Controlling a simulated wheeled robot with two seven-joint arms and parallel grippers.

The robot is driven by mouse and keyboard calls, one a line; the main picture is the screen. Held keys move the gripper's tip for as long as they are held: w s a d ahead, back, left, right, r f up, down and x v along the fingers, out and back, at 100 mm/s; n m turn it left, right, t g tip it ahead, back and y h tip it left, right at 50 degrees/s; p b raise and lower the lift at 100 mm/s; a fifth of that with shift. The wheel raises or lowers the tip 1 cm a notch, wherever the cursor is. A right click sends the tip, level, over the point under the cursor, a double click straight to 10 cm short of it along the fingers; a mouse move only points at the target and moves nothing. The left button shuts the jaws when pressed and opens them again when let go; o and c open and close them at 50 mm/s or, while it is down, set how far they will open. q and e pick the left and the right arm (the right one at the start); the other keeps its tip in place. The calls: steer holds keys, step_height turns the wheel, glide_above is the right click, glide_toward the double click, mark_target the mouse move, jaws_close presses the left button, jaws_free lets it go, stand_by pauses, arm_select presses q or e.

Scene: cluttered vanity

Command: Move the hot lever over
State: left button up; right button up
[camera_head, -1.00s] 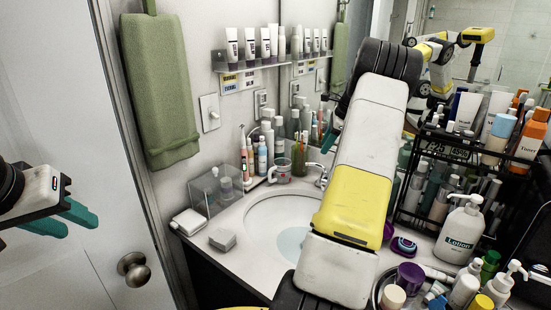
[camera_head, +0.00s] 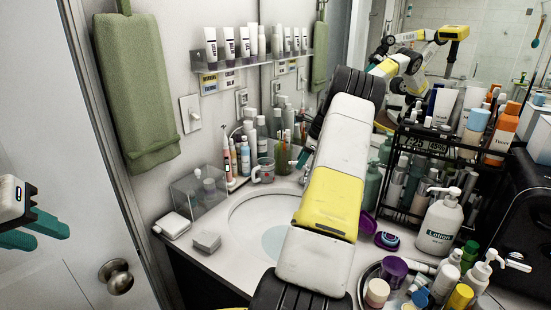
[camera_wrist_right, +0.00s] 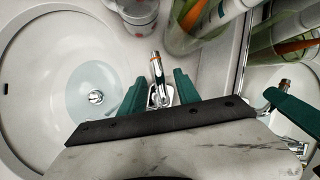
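A chrome tap lever (camera_wrist_right: 157,72) with an orange-brown band near its tip stands on a chrome base beside the sink basin (camera_wrist_right: 40,95). My right gripper (camera_wrist_right: 160,88) is open, with one teal finger on each side of the lever; I cannot tell whether either finger touches it. In the head view, my right arm hides most of this gripper and much of the tap; a little chrome (camera_head: 306,176) shows beside the arm. My left gripper (camera_head: 34,230) is open and empty at the far left, in front of the door.
A cup (camera_head: 264,171) and several bottles stand behind the basin. A clear box (camera_head: 200,194) is at its left. A black rack (camera_head: 405,190) and a lotion bottle (camera_head: 438,228) crowd the right. The mirror is close to the tap.

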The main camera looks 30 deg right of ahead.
jaws_close()
stand_by(1.4)
